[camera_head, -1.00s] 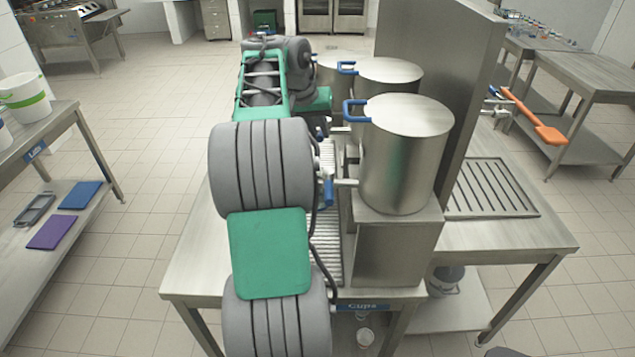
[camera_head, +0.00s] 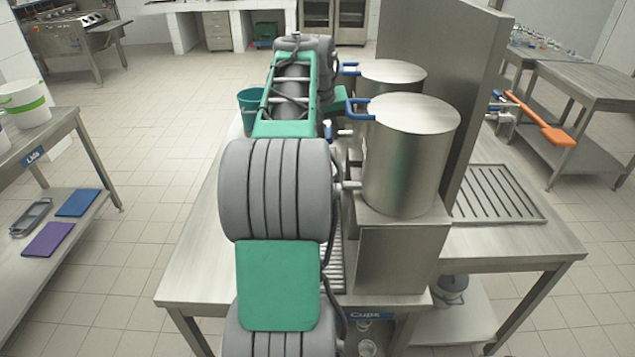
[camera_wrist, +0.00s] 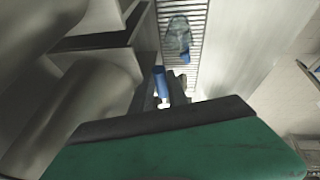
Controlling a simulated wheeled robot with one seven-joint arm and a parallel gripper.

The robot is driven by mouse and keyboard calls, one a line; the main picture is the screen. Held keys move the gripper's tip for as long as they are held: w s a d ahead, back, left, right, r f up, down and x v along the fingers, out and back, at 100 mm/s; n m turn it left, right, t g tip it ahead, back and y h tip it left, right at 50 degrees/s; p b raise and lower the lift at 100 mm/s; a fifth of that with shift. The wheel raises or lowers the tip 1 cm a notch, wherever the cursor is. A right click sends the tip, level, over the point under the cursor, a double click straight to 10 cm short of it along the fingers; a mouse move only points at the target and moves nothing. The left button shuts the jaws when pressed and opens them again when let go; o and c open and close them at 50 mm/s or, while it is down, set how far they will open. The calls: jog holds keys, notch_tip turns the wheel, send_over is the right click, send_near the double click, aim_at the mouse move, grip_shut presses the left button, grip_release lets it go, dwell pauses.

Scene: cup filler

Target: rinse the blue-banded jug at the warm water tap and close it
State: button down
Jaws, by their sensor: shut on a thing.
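My gripper (camera_wrist: 176,92) shows in the wrist view as a green body with dark fingers, partly hidden by its own body. It is shut on what looks like a tap's blue handle (camera_wrist: 160,80); the exact contact is hard to see. A clear jug with bluish marks (camera_wrist: 178,36) stands on the slatted drip grate beyond the fingers; its opening and contents cannot be made out. In the head view my arm hides the gripper and the jug. The nearest tap (camera_head: 347,186) sticks out from the front steel urn (camera_head: 408,155); which tap gives warm water is not readable.
A second urn (camera_head: 392,72) with a blue handle stands behind the front one. A teal bucket (camera_head: 252,108) stands left of my arm. The steel table's left strip (camera_head: 200,265) is bare. A tall steel panel (camera_head: 470,90) rises behind the urns.

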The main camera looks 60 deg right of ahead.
jog(key=shift+s+d, duration=0.1)
jog(key=shift+s, duration=0.05)
jog(key=c, duration=1.7)
grip_release()
jog(key=shift+c, duration=0.2)
jog(key=o, duration=0.3)
jog(key=shift+s+d, duration=0.1)
jog(key=shift+s, duration=0.15)
jog(key=shift+o, duration=1.2)
jog(key=shift+w, duration=0.1)
